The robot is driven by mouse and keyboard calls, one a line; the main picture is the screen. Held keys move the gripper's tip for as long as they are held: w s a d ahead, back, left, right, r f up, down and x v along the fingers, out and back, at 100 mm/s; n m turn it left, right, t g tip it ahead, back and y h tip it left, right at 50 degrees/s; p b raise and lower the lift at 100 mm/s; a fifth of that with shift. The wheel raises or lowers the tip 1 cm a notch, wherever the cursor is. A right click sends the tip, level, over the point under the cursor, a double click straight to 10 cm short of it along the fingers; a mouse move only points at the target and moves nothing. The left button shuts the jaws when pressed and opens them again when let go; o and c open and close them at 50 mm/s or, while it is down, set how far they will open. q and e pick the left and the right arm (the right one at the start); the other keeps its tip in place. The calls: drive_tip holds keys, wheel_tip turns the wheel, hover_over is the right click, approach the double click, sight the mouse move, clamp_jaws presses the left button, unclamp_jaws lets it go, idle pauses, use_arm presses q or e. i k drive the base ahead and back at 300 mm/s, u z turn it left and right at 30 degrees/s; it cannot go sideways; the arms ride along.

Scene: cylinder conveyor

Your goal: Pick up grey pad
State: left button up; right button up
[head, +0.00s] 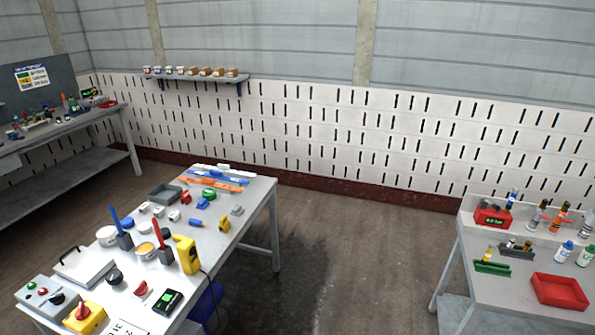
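The work table (255,215) stands at the left of the head view and carries many small items. A small grey block-like piece (237,210) lies near its right edge. A dark grey shallow tray (165,194) sits toward its far left corner. A flat pale grey-white square piece (85,267) lies near its left edge. I cannot tell which of these is the grey pad. Neither of my grippers is in view.
A yellow device (187,254), a red-topped yellow button box (83,315) and upright blue (117,221) and red (158,236) handled tools crowd the table. A second table at right holds a red tray (559,291). Open floor (350,260) lies between.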

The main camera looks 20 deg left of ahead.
sight(237, 210)
drive_tip(key=i, duration=1.95)
drive_tip(key=u, duration=0.95)
